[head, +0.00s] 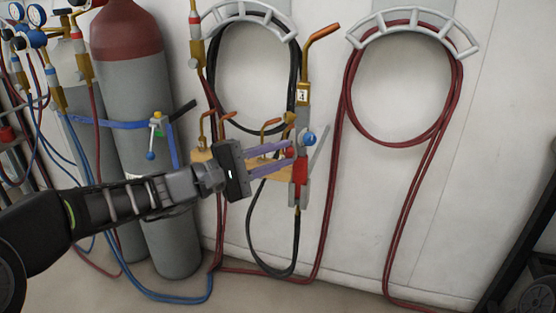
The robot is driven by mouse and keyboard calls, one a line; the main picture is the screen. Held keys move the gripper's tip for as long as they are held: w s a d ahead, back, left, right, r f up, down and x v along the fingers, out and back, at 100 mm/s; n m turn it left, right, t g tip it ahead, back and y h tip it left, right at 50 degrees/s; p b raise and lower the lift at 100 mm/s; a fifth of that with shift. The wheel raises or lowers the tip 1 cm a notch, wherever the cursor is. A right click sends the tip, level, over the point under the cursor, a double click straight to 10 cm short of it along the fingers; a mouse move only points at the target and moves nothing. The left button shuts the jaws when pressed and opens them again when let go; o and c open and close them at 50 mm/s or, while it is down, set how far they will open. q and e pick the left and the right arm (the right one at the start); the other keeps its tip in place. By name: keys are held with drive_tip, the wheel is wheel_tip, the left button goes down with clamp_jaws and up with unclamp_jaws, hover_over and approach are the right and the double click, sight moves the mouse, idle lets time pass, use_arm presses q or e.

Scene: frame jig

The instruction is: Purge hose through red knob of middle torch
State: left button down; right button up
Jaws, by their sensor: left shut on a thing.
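A torch (302,96) with a bent copper tip hangs upright on the wall near the middle of the head view. It has a blue knob (309,138) on its right side and a red part lower on its body (300,168). My left gripper (289,154) reaches in from the left, with its purple fingers at the torch's left side. The fingers are shut on the red knob, which is mostly hidden between the fingertips. Dark red hose (327,225) and black hose (250,228) run below the torch. My right gripper is not in view.
A wooden rack (203,156) with several copper tips sits behind my gripper. Coiled hoses hang from metal wall brackets (412,27). Grey cylinders (140,95), one with a dark red top, stand at left with a blue strap (100,123). Hoses lie on the floor.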

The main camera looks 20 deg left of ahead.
use_arm(q)
drive_tip(key=c, duration=1.2)
unclamp_jaws()
drive_tip(key=shift+a, duration=0.1)
drive_tip(key=v, duration=0.7)
drive_tip(key=shift+s+a+p, duration=0.2)
drive_tip(key=shift+s+p, duration=0.05)
drive_tip(key=shift+p, duration=0.15)
